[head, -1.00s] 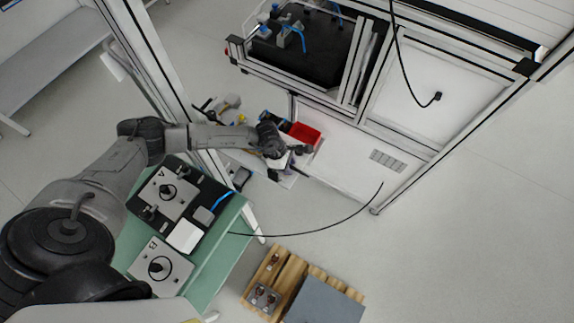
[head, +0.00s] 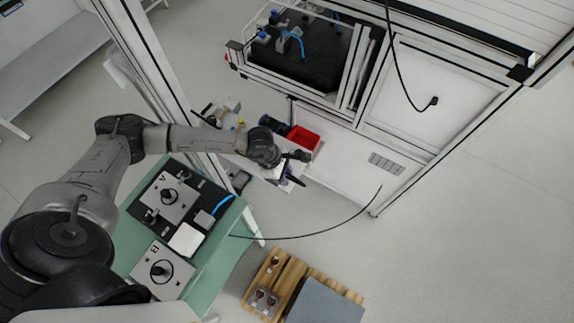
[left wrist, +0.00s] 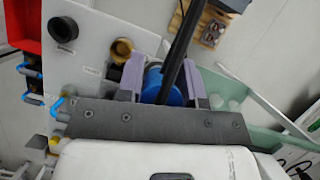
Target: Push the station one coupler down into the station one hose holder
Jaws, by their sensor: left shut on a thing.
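My left gripper (left wrist: 168,92) has pale purple fingers and is shut on a round blue coupler (left wrist: 165,88) with a black hose (left wrist: 183,45) running up from it. In the head view my left gripper (head: 290,172) is over the front edge of the small white bench. A pale panel (left wrist: 93,42) lies beside the gripper in the left wrist view, with a black ring socket (left wrist: 62,30) and a brass ring socket (left wrist: 122,48). Small labels by them are too small to read. I cannot tell which socket is the station one hose holder. The coupler's underside is hidden. My right gripper is not in view.
A red bin (head: 303,138) stands beside the gripper. Blue-ended fittings (left wrist: 32,70) line the panel's left side. A green table (head: 225,240) with black-and-white fixtures is in front, and a wooden pallet (head: 268,285) lies at the lower right. The right floor is clear.

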